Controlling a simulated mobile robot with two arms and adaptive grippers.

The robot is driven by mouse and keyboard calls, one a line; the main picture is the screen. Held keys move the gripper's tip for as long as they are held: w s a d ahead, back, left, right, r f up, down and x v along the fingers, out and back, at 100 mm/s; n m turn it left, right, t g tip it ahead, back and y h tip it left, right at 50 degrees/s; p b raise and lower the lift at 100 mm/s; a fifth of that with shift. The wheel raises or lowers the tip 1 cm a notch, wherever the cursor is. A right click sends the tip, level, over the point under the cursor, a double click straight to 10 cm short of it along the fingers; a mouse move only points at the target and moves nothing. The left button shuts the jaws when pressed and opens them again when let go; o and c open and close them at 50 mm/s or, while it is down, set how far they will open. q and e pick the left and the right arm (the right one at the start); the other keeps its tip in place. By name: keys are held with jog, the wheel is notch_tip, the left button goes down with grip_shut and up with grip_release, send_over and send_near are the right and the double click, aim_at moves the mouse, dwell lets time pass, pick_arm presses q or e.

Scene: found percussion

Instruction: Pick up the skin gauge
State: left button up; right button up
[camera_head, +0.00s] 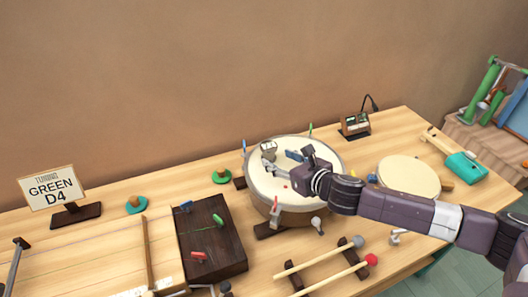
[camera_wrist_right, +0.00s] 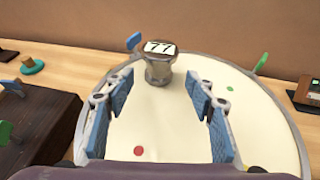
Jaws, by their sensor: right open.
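The skin gauge (camera_head: 268,146) is a small metal cylinder with a tilted display on top. It stands upright on the pale skin of the large drum (camera_head: 290,192). In the right wrist view the gauge (camera_wrist_right: 159,64) reads 77 and stands near the skin's far edge. My right gripper (camera_head: 281,160) is over the drum, open and empty. In the wrist view its blue-padded fingers (camera_wrist_right: 160,92) are spread on either side, with the gauge beyond them and between them in line. The gauge looks clear of both pads. My left gripper is not in view.
Coloured pegs ring the drum. A dark wooden box (camera_head: 222,240) stands left, a sign reading GREEN D4 (camera_head: 52,188) farther left. A small device (camera_head: 354,124) is behind. A smaller drum (camera_head: 409,177) and mallets (camera_head: 325,262) lie to the right and front.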

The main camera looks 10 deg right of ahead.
aim_at(272, 155)
jog(key=shift+w+a, duration=0.15)
jog(key=shift+w, duration=0.15)
jog(key=shift+p+x, duration=0.3)
jog(key=shift+x, duration=2.5)
jog(key=shift+r, duration=0.15)
jog(key=c, duration=0.7)
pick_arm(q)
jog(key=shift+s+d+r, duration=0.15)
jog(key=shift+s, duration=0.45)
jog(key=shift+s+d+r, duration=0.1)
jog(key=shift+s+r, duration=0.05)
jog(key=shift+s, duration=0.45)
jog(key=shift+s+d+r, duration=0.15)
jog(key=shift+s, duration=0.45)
pick_arm(e)
grip_shut()
